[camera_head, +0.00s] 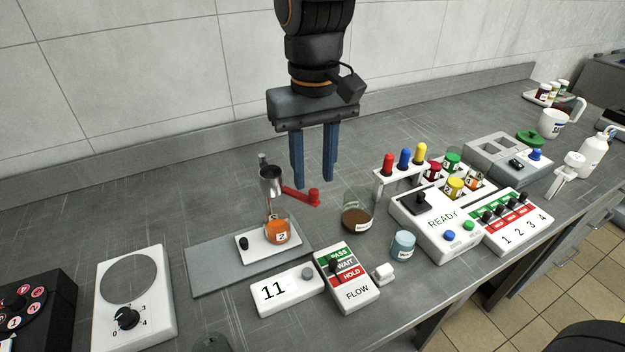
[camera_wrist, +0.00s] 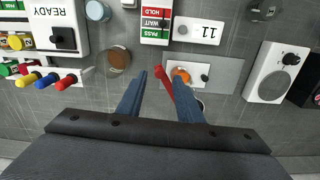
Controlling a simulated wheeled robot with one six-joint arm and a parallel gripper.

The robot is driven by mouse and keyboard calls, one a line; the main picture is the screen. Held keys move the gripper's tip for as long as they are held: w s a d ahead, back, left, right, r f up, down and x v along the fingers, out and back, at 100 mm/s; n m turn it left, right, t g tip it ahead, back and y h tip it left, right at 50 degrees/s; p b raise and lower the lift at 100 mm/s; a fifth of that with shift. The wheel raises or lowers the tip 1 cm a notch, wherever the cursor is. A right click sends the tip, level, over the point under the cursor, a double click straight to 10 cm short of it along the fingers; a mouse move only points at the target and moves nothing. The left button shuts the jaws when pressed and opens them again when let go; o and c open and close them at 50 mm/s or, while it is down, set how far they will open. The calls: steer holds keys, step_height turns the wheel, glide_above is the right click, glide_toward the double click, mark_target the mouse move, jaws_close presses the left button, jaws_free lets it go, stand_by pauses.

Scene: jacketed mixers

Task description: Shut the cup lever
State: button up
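A small metal cup (camera_head: 271,181) stands on a stand at the left of centre. Its red lever (camera_head: 298,195) sticks out to the right and ends in a red knob. Under the cup is a beaker of orange liquid (camera_head: 277,232) labelled 2. My gripper (camera_head: 314,184) is open and points down, with its blue fingertips just above or behind the lever. In the wrist view the lever (camera_wrist: 166,80) shows between the two fingers (camera_wrist: 160,76), nearer the right one. I see no clear contact. The cup is mostly hidden behind a finger there.
The stand's grey plate (camera_head: 205,268) lies under the beaker. A readout showing 11 (camera_head: 287,291) and a PASS/WAIT/HOLD flow box (camera_head: 347,280) stand in front. A beaker of brown stuff (camera_head: 357,217) and a rack of coloured-topped tools (camera_head: 401,176) are to the right. The bench behind is clear.

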mark_target(314, 191)
steer(key=shift+f, duration=1.8)
